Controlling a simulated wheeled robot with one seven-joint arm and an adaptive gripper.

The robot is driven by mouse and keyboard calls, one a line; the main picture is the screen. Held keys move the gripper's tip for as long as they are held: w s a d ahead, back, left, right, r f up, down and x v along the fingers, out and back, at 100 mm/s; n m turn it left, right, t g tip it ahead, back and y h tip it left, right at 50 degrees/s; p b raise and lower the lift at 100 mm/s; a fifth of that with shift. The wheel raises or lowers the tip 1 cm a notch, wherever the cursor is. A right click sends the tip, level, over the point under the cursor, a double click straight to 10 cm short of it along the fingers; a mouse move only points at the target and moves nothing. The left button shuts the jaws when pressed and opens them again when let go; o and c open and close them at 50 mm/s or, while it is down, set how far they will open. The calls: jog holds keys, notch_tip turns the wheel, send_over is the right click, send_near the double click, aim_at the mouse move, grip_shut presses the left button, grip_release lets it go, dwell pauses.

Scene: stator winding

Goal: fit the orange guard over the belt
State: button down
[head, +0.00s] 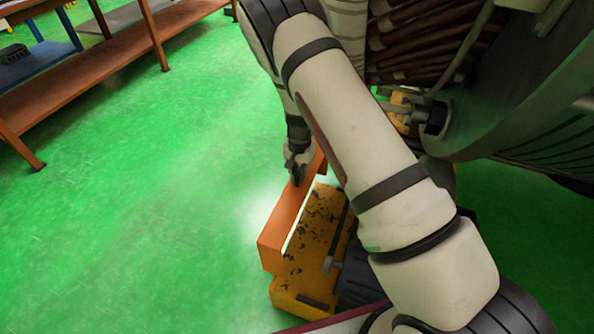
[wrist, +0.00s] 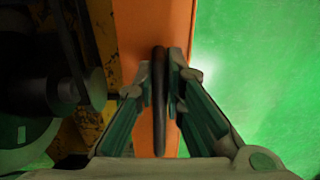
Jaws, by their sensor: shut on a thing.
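The orange guard (head: 284,226) is a long box shape in the head view, along the left side of the worn yellow machine base (head: 318,245). A bright narrow gap shows between them. My gripper (head: 298,174) is above the guard's far half. In the wrist view my gripper (wrist: 164,85) is shut on a dark upright handle (wrist: 159,125) on the guard (wrist: 150,28). A dark round part like a pulley (wrist: 88,85) is left of the guard there. I cannot make out the belt in either view, nor whether the guard touches the floor or base.
The large round stator machine (head: 520,90) with brown windings (head: 425,35) fills the upper right. My arm hides much of the middle. A brown bench (head: 90,75) stands at the upper left. The green floor (head: 140,210) left of the guard is clear.

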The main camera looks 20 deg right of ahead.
aim_at(308, 185)
jog(key=f+b, duration=0.1)
jog(key=f, duration=0.1)
jog(key=s+d+f+b, duration=0.1)
jog(key=f, duration=0.1)
jog(key=d+f+b, duration=0.1)
jog(key=f, duration=0.1)
jog(key=shift+s, duration=0.2)
jog(key=shift+s+d+f+b, duration=0.1)
jog(key=shift+s+d+b, duration=0.05)
jog(key=shift+d+b, duration=0.15)
jog(key=s+d+b, duration=0.2)
jog(key=s+d, duration=0.5)
jog(key=d, duration=0.2)
jog(key=shift+d, duration=0.4)
jog(key=shift+s, duration=0.1)
jog(key=shift+f+b, duration=1.3)
jog(key=shift+b, duration=0.05)
dwell(1.1)
jog(key=c, duration=1.6)
grip_release()
jog(key=shift+s, duration=0.1)
